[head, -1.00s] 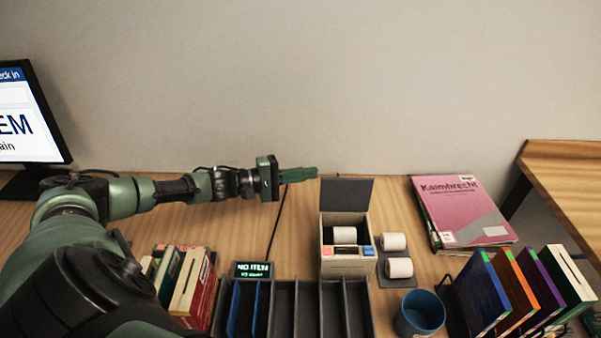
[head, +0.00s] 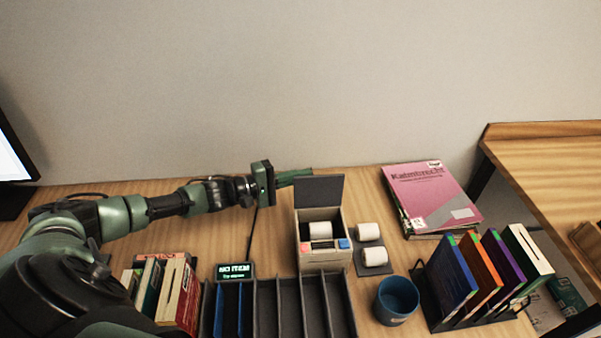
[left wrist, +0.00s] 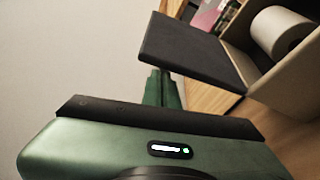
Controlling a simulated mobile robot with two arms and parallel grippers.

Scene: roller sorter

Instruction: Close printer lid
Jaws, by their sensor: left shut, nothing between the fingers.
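The printer (head: 322,256) is a beige box near the middle of the desk. Its dark grey lid (head: 319,190) stands open and upright at the back edge. A white paper roll (head: 321,230) sits inside. My left gripper (head: 296,176) is shut and empty, its green fingers pointing right at the upper left edge of the lid; whether they touch it I cannot tell. In the left wrist view the lid (left wrist: 190,50) lies just beyond the gripper fingers (left wrist: 163,85), and the roll (left wrist: 281,32) shows in the open printer. My right gripper is not in view.
A blue cup (head: 396,300), a rack of books (head: 480,270) and a pink magazine (head: 430,195) are further right. A divided tray (head: 290,308) and a small display (head: 234,271) are in front.

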